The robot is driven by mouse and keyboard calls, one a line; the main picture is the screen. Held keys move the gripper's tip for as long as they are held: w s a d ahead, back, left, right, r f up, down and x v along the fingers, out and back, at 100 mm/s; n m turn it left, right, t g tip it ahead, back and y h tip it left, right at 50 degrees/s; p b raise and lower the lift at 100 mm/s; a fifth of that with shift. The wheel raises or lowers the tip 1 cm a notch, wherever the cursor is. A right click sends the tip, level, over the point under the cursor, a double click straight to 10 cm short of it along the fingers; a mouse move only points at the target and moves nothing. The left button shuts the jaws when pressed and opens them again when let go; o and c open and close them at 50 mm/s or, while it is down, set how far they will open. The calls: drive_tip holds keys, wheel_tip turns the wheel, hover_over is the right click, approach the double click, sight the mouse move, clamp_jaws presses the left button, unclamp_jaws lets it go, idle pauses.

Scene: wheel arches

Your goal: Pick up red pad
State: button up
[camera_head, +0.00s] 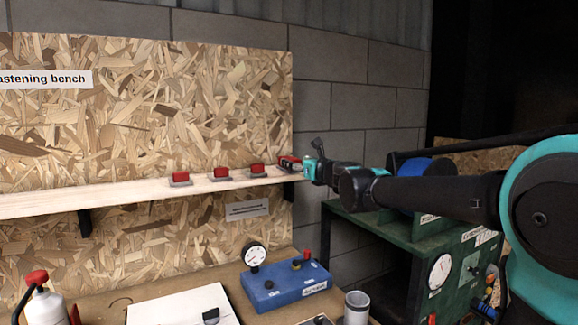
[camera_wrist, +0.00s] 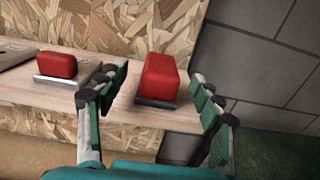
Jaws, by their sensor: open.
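Several red pads on small grey plates stand in a row on a wooden shelf. In the head view the three left ones show clearly: a red pad (camera_head: 180,177), another red pad (camera_head: 221,172) and a third (camera_head: 257,169). The rightmost red pad (camera_head: 289,162) is partly covered by my gripper (camera_head: 309,169). In the wrist view this red pad (camera_wrist: 159,76) lies between the two open fingers of my gripper (camera_wrist: 168,100), a little beyond their tips, with visible gaps on both sides. A neighbouring red pad (camera_wrist: 57,64) sits left of the left finger.
The wooden shelf (camera_head: 120,197) runs along a chipboard wall (camera_head: 150,110) and ends near my gripper. A green machine (camera_head: 390,232) stands at right, below my arm.

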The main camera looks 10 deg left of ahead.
sight(284, 157)
drive_tip(key=x, duration=1)
drive_tip(key=c, duration=1.3)
wheel_tip(284, 157, up, 20)
